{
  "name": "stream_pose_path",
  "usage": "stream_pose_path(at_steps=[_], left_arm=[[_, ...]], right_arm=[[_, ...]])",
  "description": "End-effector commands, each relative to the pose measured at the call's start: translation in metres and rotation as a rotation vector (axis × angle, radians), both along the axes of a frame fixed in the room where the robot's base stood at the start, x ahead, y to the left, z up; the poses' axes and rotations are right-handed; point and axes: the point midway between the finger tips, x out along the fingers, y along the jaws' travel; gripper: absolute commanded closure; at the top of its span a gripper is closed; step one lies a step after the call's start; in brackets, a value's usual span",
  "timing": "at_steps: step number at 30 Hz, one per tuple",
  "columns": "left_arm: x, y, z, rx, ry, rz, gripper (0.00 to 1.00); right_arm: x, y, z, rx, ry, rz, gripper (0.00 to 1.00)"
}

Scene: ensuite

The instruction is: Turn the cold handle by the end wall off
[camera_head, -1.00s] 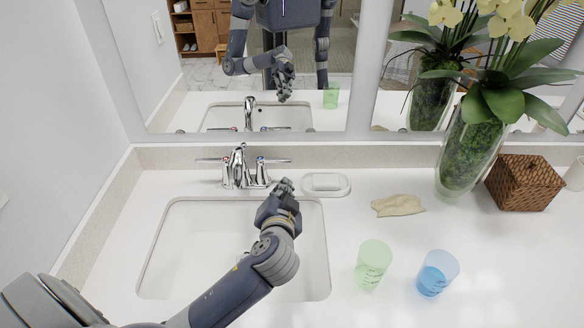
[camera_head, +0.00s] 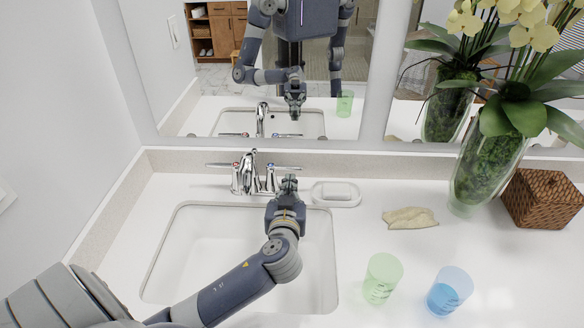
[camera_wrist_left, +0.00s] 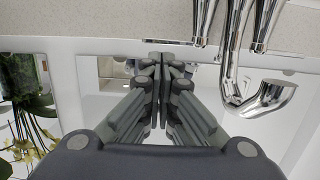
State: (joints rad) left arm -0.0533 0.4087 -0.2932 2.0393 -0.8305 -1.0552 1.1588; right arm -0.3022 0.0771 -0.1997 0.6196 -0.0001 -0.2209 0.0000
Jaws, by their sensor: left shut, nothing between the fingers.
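The chrome faucet (camera_head: 250,174) stands behind the sink, near the end wall on the left. Its left lever handle (camera_head: 219,166) points left toward that wall, and its right lever handle (camera_head: 287,168) points right. The hot and cold marks are too small to read surely. My left gripper (camera_head: 289,182) is shut and empty, just in front of the right lever's outer end; I cannot tell whether they touch. In the left wrist view the shut fingers (camera_wrist_left: 164,72) are beside the faucet spout (camera_wrist_left: 237,75), apart from it in the picture. My right gripper is not in view.
A white soap dish (camera_head: 336,194) lies right of the gripper. A tan cloth (camera_head: 410,218), a green cup (camera_head: 382,279), a blue cup (camera_head: 449,292), a plant vase (camera_head: 484,172) and a woven box (camera_head: 541,199) stand further right. The mirror (camera_head: 215,110) rises behind.

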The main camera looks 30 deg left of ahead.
Motion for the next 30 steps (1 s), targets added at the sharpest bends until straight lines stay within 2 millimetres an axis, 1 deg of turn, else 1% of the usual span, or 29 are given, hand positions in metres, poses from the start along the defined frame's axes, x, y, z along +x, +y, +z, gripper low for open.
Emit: stream_pose_path(at_steps=[1,6,10,15,21,30], left_arm=[[0.008,0.005,0.001,0.003,0.001,0.001,1.0],[0.032,0.019,-0.003,0.003,0.001,0.001,1.0],[0.047,0.027,-0.006,0.003,0.001,0.0,1.0],[0.06,0.035,-0.01,0.0,0.001,0.001,1.0],[0.067,0.039,-0.013,0.0,0.001,0.0,1.0],[0.067,0.04,-0.013,-0.001,0.001,0.0,1.0]], right_arm=[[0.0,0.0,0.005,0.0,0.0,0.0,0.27],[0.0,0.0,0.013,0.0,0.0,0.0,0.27],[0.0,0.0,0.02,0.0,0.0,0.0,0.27],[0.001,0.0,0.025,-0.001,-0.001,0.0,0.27],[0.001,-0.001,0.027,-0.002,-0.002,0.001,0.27],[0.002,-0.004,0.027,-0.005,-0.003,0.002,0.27]])
